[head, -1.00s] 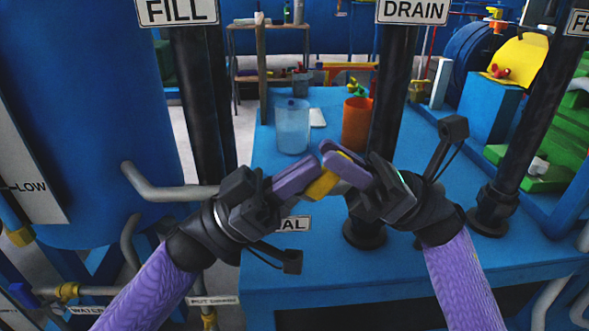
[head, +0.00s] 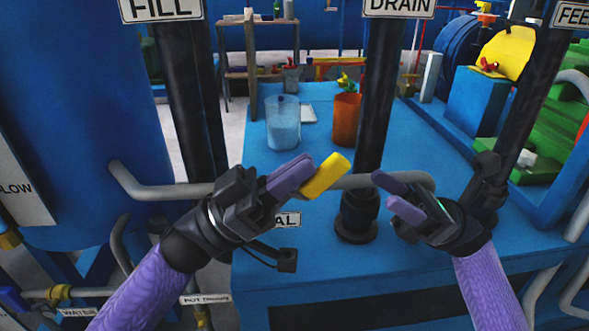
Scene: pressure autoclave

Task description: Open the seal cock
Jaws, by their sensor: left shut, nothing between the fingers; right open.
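The seal cock shows as a yellow lever handle (head: 325,176) in the middle of the head view, slanting up to the right in front of a grey horizontal pipe (head: 355,182). A white label ending in "AL" (head: 288,221) sits below it, partly covered by my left gripper. My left gripper (head: 308,162) is shut and empty, its purple fingertips right at the handle's left end; I cannot tell whether they touch it. The cock's body is hidden behind that gripper. My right gripper (head: 385,189) is open and empty, to the right of the handle and apart from it, overlapping the pipe's right end.
Black DRAIN (head: 380,100) and FILL (head: 185,90) columns stand behind the grippers. A clear beaker (head: 283,125) and an orange cup (head: 346,122) stand on the blue bench (head: 300,262). A large blue tank (head: 75,110) fills the left. A black FEED column (head: 535,90) slants at right.

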